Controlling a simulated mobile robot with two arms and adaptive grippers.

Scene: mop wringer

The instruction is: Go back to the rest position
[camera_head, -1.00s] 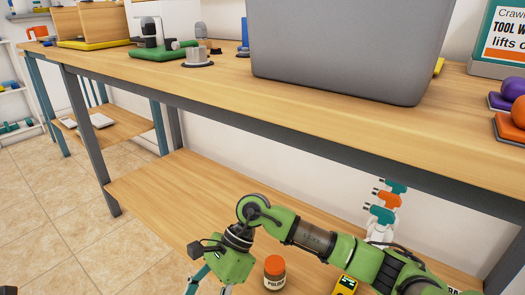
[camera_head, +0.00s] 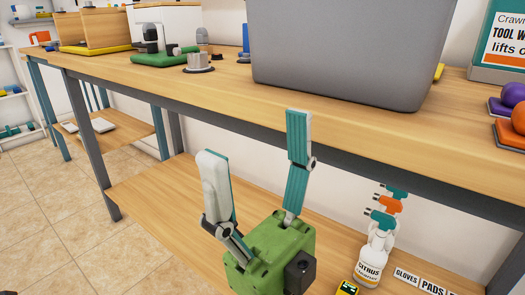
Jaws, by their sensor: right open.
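My right gripper (camera_head: 255,160) is in the lower middle of the head view, in front of the workbench's lower shelf (camera_head: 165,205). Its green body is at the bottom and its two teal and grey fingers point up, spread well apart. Nothing is between the fingers. The right fingertip overlaps the front edge of the bench top (camera_head: 215,95) in the picture; I cannot tell how far apart they are. My left gripper does not show.
A large grey bin (camera_head: 350,55) stands on the bench top. A white citrus spray bottle (camera_head: 369,268) stands on the lower shelf beside labels. Tiled floor (camera_head: 50,230) is clear at left.

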